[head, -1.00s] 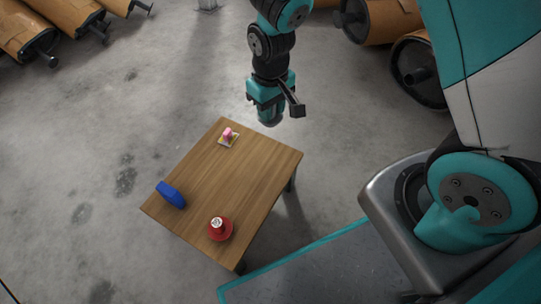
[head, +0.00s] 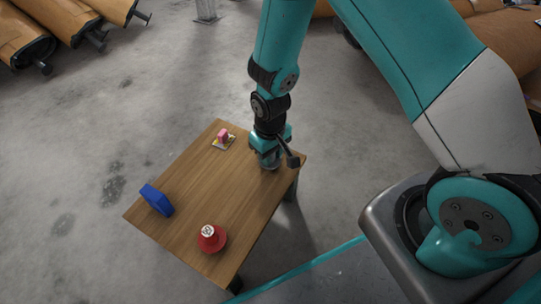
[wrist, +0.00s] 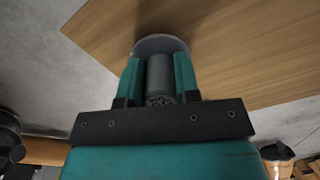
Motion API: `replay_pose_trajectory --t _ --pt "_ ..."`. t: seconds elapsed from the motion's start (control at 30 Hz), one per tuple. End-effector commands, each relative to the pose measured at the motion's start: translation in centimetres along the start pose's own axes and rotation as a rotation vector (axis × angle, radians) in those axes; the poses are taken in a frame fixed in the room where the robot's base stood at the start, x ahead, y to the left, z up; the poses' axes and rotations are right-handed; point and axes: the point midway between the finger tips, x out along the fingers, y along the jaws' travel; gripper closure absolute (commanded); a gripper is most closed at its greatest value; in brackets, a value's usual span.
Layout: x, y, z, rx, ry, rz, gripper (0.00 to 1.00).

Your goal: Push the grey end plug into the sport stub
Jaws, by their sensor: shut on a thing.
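My gripper (wrist: 158,82) is shut on the grey end plug, a dark grey cylinder (wrist: 160,72) with a wider, lighter grey disc (wrist: 160,43) at its far end in the wrist view. In the head view my gripper (head: 268,160) is over the right back part of the wooden table, mostly hiding the plug. I cannot tell whether the plug touches the table. No part is clearly recognisable as the sport stub. A red piece (head: 211,240) with a wide round base and a patterned white top stands near the table's front corner.
The wooden table (head: 220,190) also holds a blue block (head: 157,200) at the left edge and a pink piece (head: 223,135) on a small yellowish card at the back. The table's middle is clear. Brown mufflers (head: 25,40) lie on the floor behind.

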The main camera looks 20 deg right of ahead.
Motion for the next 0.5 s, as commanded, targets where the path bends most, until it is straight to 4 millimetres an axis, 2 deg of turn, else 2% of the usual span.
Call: replay_pose_trajectory --t 0.37,0.4,0.47,0.5 --pt "0.43 0.00 -0.03 0.000 0.001 0.000 0.93" --pt "0.32 0.00 -0.04 0.000 0.002 0.000 0.61" --pt "0.31 0.00 -0.04 0.000 0.002 0.000 0.47" --pt "0.31 0.00 -0.04 0.000 0.001 0.000 0.45"
